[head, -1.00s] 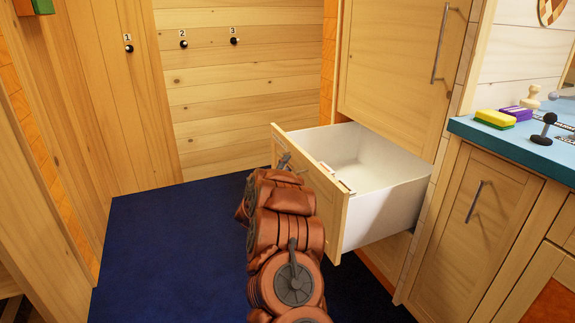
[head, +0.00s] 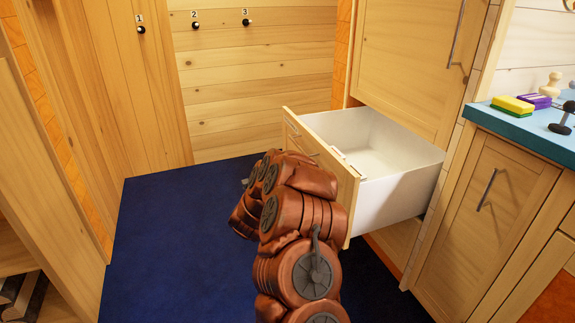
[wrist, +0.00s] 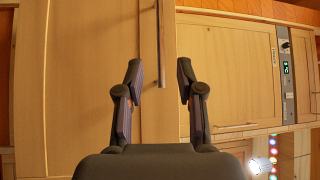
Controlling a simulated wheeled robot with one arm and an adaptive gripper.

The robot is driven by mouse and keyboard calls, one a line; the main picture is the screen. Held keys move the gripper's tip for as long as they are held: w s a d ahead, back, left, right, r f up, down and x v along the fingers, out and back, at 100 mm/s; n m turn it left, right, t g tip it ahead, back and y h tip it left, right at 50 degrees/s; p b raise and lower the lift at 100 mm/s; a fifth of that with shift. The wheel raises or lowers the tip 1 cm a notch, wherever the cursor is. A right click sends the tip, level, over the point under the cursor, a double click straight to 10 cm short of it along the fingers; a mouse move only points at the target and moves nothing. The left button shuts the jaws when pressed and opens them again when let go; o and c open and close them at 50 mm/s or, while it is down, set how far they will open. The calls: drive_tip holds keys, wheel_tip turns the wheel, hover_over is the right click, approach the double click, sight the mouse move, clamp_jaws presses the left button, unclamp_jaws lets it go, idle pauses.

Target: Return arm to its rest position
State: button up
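My arm is folded in front of the open drawer in the head view, with my gripper mostly hidden behind its brown links. In the wrist view my gripper (wrist: 159,75) is open, with its two dark fingers apart and nothing between them. Behind the fingers in that view are wooden cabinet fronts (wrist: 225,75) and a vertical bar handle (wrist: 161,45); I cannot tell how far off they are. The white-walled drawer (head: 405,190) stands pulled out, and the part I see inside is empty. My arm covers part of its wooden front.
A blue counter (head: 515,128) at the right carries a yellow and green sponge (head: 512,105), a purple block (head: 536,100) and a dark knobbed tool (head: 563,118). Numbered hooks (head: 195,25) are on the back wall. Blue floor (head: 180,240) is clear left of my arm.

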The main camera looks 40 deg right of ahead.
idle(0.5)
